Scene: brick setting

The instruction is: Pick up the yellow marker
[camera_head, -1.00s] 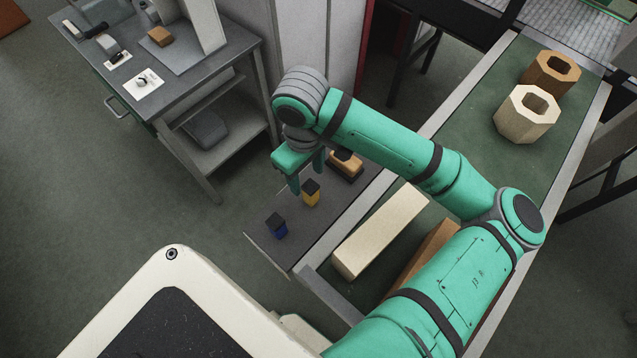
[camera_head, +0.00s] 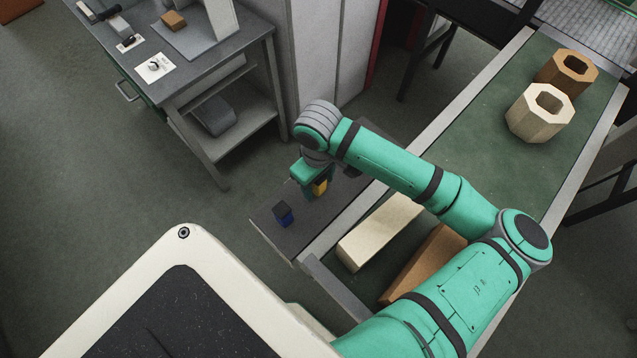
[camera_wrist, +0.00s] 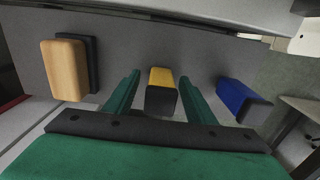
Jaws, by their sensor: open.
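The yellow marker (camera_wrist: 161,91), a short yellow block with a black end, stands on a grey shelf (camera_wrist: 200,55). In the wrist view it is between the two green fingers of my gripper (camera_wrist: 161,95), with a gap on each side. In the head view my gripper (camera_head: 318,188) is low over the shelf, and the marker (camera_head: 320,187) shows only partly beside the fingers. My gripper is open and holds nothing.
A blue marker (camera_wrist: 242,100) with a black end stands to the right of the yellow one in the wrist view. A wooden eraser-like block with a dark base (camera_wrist: 66,70) is to the left. A conveyor with wooden blocks (camera_head: 380,232) lies beside the shelf.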

